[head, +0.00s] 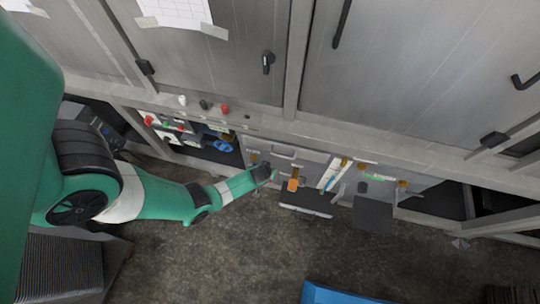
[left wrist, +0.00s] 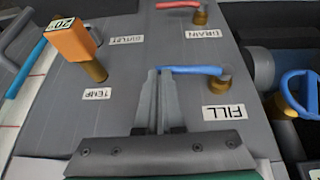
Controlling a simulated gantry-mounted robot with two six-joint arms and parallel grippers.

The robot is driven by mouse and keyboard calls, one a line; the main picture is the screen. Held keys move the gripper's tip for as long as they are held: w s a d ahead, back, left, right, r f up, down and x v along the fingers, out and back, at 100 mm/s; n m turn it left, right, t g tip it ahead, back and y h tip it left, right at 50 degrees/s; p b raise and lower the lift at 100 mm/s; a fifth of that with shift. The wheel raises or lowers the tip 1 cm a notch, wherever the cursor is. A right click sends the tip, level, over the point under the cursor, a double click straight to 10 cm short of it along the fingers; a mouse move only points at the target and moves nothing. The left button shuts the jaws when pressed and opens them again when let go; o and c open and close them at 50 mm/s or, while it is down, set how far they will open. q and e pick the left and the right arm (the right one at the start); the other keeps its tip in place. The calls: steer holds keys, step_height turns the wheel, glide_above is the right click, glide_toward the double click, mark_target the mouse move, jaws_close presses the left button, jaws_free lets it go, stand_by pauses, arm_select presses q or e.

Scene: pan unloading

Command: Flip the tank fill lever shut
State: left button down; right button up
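The fill lever (left wrist: 195,70) is a blue handle on a brass valve stem above the FILL label (left wrist: 222,113) in the left wrist view. It points left across the grey panel, roughly level in the picture. My left gripper (left wrist: 158,73) has its two fingers close together, with the tips at the free end of the blue handle. I cannot tell whether they touch it. In the head view my left gripper (head: 268,173) is at the panel under the steel counter, and the lever is too small to make out there. My right gripper is not in view.
A red drain lever (left wrist: 180,5) is above the DRAIN label. An orange block (left wrist: 72,40) on a brass post stands left of my fingers, near the TEMP label. A blue curved handle (left wrist: 298,92) is at the right. The floor (head: 240,255) before the panel is mostly clear.

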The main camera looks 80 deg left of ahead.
arm_select(q)
steer(key=shift+s+d+f, duration=0.2)
steer(key=shift+s+f, duration=0.2)
steer(key=shift+f, duration=0.15)
step_height(320, 180, up, 6)
steer(key=p, duration=0.5)
steer(key=w+d+r, duration=0.2)
steer(key=w+d, duration=0.3)
steer(key=d, duration=0.3)
steer(key=shift+w+d+r+p, duration=0.15)
steer(key=shift+w+d+p, duration=0.1)
steer(key=shift+p, duration=0.1)
